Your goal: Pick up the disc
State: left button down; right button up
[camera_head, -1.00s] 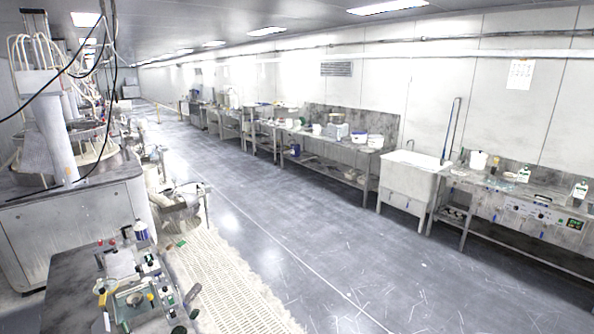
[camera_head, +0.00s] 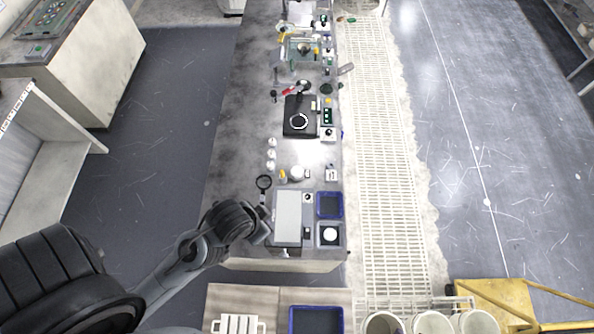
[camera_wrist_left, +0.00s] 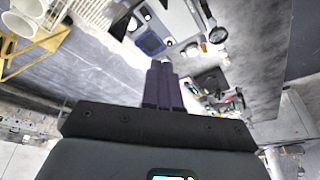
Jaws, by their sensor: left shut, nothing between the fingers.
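A round white disc (camera_head: 329,235) lies on a small grey square plate at the front right end of the bench, beside a blue tray. A black square unit (camera_head: 299,121) with a pale ring on it sits farther up the bench; I cannot tell which round piece is the task's disc. My left gripper (camera_wrist_left: 161,66) is shut and empty; its dark fingers are pressed together in the left wrist view. In the head view my left gripper (camera_head: 263,231) is over the bench's left front part, left of the white disc and apart from it. My right gripper is not in view.
A second blue tray (camera_head: 316,320) is nearer. A slatted mat (camera_head: 372,150) runs along the right. Floor at left is clear.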

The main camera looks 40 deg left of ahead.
pick_arm(q)
jog(key=c, duration=1.8)
grip_release()
jog(key=shift+c, duration=0.2)
jog(key=o, duration=1.7)
jog(key=shift+c, duration=0.2)
jog(key=shift+f, duration=0.1)
